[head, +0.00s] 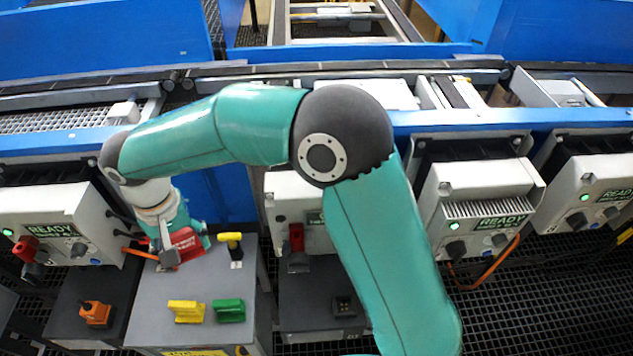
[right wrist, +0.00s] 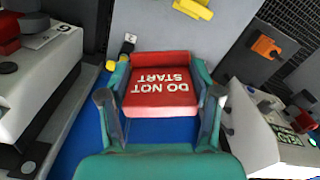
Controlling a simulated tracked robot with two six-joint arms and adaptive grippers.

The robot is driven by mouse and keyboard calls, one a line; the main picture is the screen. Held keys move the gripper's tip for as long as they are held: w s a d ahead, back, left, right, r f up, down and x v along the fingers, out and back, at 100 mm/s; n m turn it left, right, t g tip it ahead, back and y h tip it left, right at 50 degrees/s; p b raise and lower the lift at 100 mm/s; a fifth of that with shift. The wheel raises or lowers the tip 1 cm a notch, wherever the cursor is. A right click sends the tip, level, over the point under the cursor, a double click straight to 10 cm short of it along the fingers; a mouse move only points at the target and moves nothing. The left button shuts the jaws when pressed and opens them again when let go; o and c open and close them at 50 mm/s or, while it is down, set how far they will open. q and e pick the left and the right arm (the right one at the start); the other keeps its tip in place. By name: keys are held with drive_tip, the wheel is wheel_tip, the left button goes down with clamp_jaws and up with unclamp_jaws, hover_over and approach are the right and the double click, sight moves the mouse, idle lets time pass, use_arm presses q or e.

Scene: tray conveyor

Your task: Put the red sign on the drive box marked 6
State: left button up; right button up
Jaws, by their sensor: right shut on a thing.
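The red sign (right wrist: 160,85), lettered "DO NOT START", is between the fingers of my right gripper (right wrist: 160,103) in the right wrist view, its lettering upside down there. In the head view, my right gripper (head: 172,250) holds the red sign (head: 187,243) above the back part of a grey cabinet (head: 215,280). A pale drive box (right wrist: 45,75) at the left of the right wrist view bears a label that reads as an upside-down 6. It seems to be the middle box (head: 285,195) in the head view, partly hidden by my arm. My left gripper is not in view.
A yellow piece (head: 186,311), a green piece (head: 229,310) and a small yellow-topped piece (head: 235,246) stand on the cabinet. An orange piece (head: 95,313) sits to the left. Other drive boxes (head: 45,215) (head: 480,190) with READY plates flank it. The conveyor runs behind.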

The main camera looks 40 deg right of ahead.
drive_tip(key=s+d+r+p, duration=0.1)
drive_tip(key=d+r+p, duration=0.2)
drive_tip(key=d+r, duration=1.25)
drive_tip(key=s+d+r+p, duration=0.2)
drive_tip(key=s+d+r, duration=0.6)
drive_tip(key=d+r, duration=0.3)
wheel_tip(320, 180, down, 14)
drive_tip(key=shift+s+f+b, duration=0.1)
drive_tip(key=shift+f+b, duration=0.15)
drive_tip(key=shift+b, duration=0.2)
drive_tip(key=shift+f, duration=2.6)
